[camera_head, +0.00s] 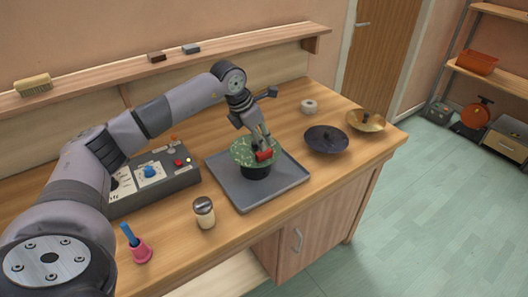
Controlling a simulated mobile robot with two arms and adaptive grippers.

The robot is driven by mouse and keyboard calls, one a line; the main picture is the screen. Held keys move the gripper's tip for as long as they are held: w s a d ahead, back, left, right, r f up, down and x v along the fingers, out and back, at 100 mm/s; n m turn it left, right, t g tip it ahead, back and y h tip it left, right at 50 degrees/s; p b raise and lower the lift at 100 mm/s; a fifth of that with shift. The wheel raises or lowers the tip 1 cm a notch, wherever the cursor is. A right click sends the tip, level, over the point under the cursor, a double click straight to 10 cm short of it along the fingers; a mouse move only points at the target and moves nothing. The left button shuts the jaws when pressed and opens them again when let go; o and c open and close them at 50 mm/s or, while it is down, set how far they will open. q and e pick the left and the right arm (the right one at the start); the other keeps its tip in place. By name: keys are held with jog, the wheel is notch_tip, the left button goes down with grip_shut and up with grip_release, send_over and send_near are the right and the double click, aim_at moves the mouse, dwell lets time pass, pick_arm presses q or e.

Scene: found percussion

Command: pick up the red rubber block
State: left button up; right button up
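The red rubber block (264,155) is on or just above a green speckled round piece (241,152), which stands on a black base on the grey tray (225,181). My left gripper (262,147) reaches down from above with its fingertips at the red block. The fingers hide part of the block. The view is too small to tell whether they are closed on it or only around it. My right gripper is not in view.
A dark bowl (326,140), a brass bowl (365,121) and a tape roll (309,106) lie right of the tray. A shaker (204,212), a pink-and-blue item (140,250) and a control box (160,183) are on the left. A shelf (120,72) runs behind.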

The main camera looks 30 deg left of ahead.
aim_at(264, 155)
pick_arm(q)
jog(key=shift+w+f+p, duration=0.1)
jog(key=shift+f+p, duration=0.4)
jog(key=shift+f, duration=0.05)
jog(key=p+x, duration=0.1)
jog(key=x, duration=0.2)
jog(key=shift+f+p, duration=0.3)
jog(key=shift+p, duration=0.05)
jog(key=shift+w+f, duration=0.2)
jog(key=shift+f, duration=0.2)
jog(key=shift+c, duration=0.3)
jog(key=shift+r, duration=0.1)
grip_shut()
